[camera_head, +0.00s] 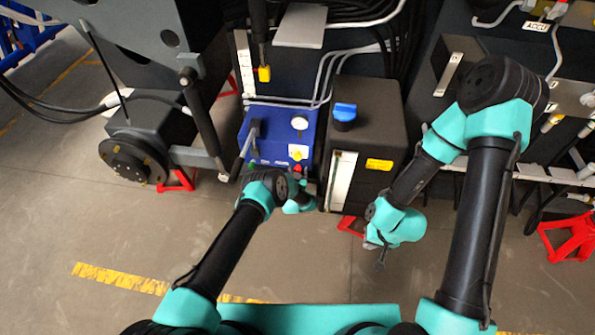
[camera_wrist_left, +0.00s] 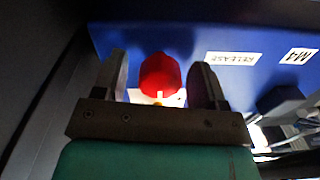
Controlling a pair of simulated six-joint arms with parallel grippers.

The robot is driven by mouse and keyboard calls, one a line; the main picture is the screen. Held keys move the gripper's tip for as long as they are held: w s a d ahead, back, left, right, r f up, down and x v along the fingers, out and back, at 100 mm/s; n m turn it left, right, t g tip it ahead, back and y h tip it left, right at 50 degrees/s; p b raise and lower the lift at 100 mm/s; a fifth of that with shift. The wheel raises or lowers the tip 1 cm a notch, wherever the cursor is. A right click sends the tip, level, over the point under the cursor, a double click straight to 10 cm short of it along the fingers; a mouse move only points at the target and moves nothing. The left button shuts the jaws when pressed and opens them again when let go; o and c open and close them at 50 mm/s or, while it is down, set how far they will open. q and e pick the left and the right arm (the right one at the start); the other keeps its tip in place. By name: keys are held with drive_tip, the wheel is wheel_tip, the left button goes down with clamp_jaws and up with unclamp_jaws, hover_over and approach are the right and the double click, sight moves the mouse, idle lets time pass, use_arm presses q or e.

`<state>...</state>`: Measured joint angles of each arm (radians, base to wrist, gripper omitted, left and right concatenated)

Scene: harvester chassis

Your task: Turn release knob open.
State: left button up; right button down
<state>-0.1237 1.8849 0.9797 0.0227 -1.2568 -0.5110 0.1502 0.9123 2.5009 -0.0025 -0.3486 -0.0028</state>
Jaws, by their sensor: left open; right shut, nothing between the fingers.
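The release knob (camera_wrist_left: 160,76) is red and sits on the face of a blue box, above a white base plate, beside a white label reading RELEASE (camera_wrist_left: 233,58). My left gripper (camera_wrist_left: 163,80) is open, with one finger on each side of the knob; I cannot tell whether they touch it. In the head view the blue box (camera_head: 270,128) stands left of centre, and my left gripper (camera_head: 303,190) is at its lower right edge. My right gripper (camera_head: 381,262) is shut and empty, hanging over the floor, away from the box.
A black tank with a blue cap (camera_head: 344,114) stands right of the blue box. A lever (camera_head: 250,138) and a white gauge (camera_head: 299,122) are on the box. A wheel hub (camera_head: 133,160) is at left. Red stands (camera_head: 572,236) are on the floor, which is otherwise clear in front.

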use_arm(q)
drive_tip(key=shift+c, duration=0.3)
drive_tip(key=c, duration=0.9)
drive_tip(key=shift+o, duration=0.2)
drive_tip(key=shift+n, duration=3.4)
drive_tip(key=o, duration=0.9)
